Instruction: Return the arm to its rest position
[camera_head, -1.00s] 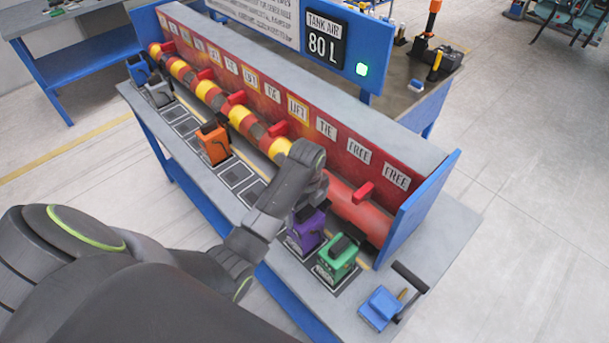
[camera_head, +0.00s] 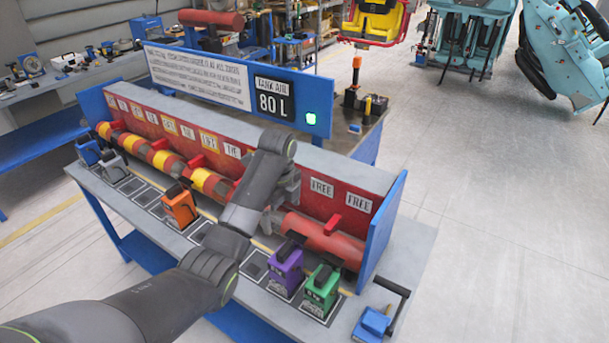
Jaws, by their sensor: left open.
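My left arm comes in from the lower left and reaches over the bench. Its gripper (camera_head: 284,190) is in front of the red labelled panel, close to the red and yellow striped bar, and my wrist partly hides it. I see nothing held in it. My right gripper is not in the picture.
The bench (camera_head: 415,250) carries an orange block (camera_head: 180,205), a purple block (camera_head: 286,268), a green block (camera_head: 321,288) and a blue handled block (camera_head: 372,325). A "TANK AIR 80 L" sign (camera_head: 274,100) stands behind. Open floor (camera_head: 500,200) lies to the right.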

